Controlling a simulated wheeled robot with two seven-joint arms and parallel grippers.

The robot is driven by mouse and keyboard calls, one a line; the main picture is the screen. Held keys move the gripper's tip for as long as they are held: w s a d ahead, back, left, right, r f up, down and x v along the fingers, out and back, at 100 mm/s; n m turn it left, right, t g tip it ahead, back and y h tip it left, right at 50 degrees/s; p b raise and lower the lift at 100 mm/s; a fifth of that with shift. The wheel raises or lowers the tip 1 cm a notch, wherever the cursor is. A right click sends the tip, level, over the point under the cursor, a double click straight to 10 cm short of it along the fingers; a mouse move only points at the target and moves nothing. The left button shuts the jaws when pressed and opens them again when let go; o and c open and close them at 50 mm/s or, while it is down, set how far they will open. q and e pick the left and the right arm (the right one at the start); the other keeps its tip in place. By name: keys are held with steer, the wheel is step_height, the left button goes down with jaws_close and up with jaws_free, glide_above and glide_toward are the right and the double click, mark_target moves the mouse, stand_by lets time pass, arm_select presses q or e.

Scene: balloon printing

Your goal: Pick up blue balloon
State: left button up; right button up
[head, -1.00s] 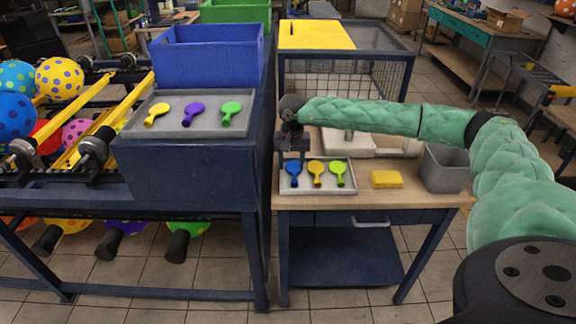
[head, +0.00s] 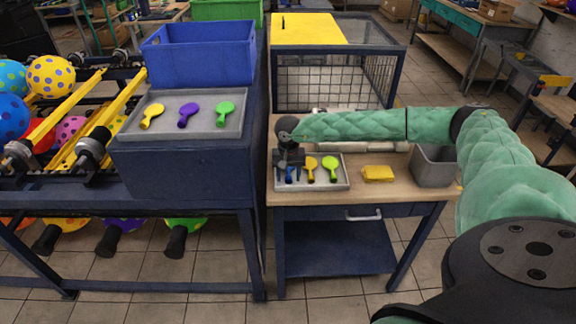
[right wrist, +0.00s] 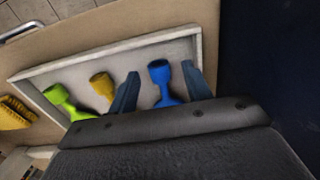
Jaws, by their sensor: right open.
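The blue balloon (right wrist: 163,80) lies in a pale tray (head: 342,184) on the wooden table, beside a yellow-orange balloon (head: 311,168) and a green balloon (head: 331,167). In the head view my right gripper (head: 289,176) is over the tray's left end and covers most of the blue balloon. In the right wrist view its open fingers (right wrist: 160,88) stand on either side of the blue balloon's neck, with nothing gripped. The yellow-orange balloon lies just outside one finger. My left gripper is not in view.
A yellow sponge-like block (head: 377,173) and a grey bin (head: 434,167) stand right of the tray. A grey tray (head: 160,127) with yellow, purple and green balloons is on the left machine, below a blue crate (head: 200,54).

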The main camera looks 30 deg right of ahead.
steer(key=shift+f, duration=0.35)
steer(key=c, duration=0.9)
steer(key=shift+o, duration=0.2)
steer(key=shift+r, duration=0.15)
